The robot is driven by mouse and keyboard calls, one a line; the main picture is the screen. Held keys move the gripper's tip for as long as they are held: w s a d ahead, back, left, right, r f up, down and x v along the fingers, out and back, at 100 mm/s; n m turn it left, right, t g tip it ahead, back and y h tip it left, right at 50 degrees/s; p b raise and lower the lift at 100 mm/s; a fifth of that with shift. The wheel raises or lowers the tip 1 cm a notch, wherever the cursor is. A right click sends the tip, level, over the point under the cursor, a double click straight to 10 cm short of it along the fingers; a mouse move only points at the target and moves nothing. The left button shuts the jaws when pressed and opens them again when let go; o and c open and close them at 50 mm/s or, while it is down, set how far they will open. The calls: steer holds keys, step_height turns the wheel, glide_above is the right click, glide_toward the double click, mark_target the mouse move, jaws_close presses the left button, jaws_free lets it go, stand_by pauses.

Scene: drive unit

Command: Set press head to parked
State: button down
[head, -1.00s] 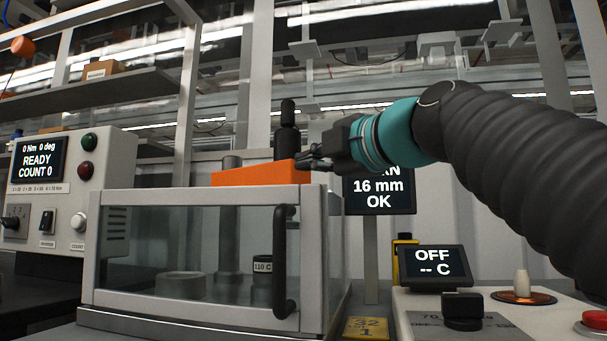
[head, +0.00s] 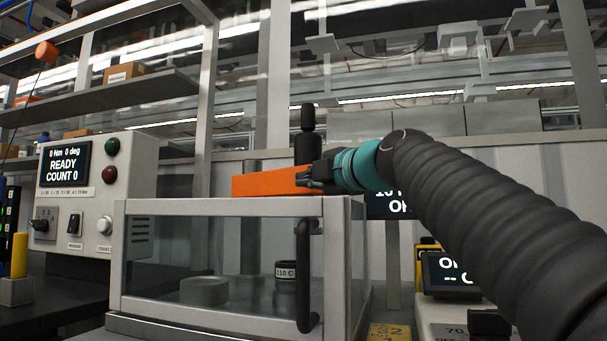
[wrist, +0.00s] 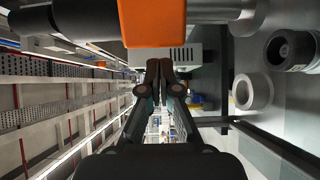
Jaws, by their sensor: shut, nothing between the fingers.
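The orange press head (head: 268,182) lies level above the clear-walled box in the head view. A dark upright cylinder with a knob (head: 308,140) rises behind its right end. In the wrist view the orange body (wrist: 152,22) fills the top middle. My gripper (head: 308,179) is at the right end of the orange head, overlapping it in the picture; I cannot tell whether it touches. The wrist view shows the fingertips (wrist: 165,66) together and empty, just below the orange body.
The clear box (head: 225,207) has a black door handle (head: 308,275) and holds a pale ring (head: 204,291) and a dark cup marked 110 C (head: 285,274). A control box (head: 118,195) reading READY, COUNT 0 stands left. A display (head: 452,273) stands right, partly behind my arm.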

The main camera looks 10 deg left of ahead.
steer(key=shift+w+d, duration=0.25)
steer(key=shift+w, duration=0.1)
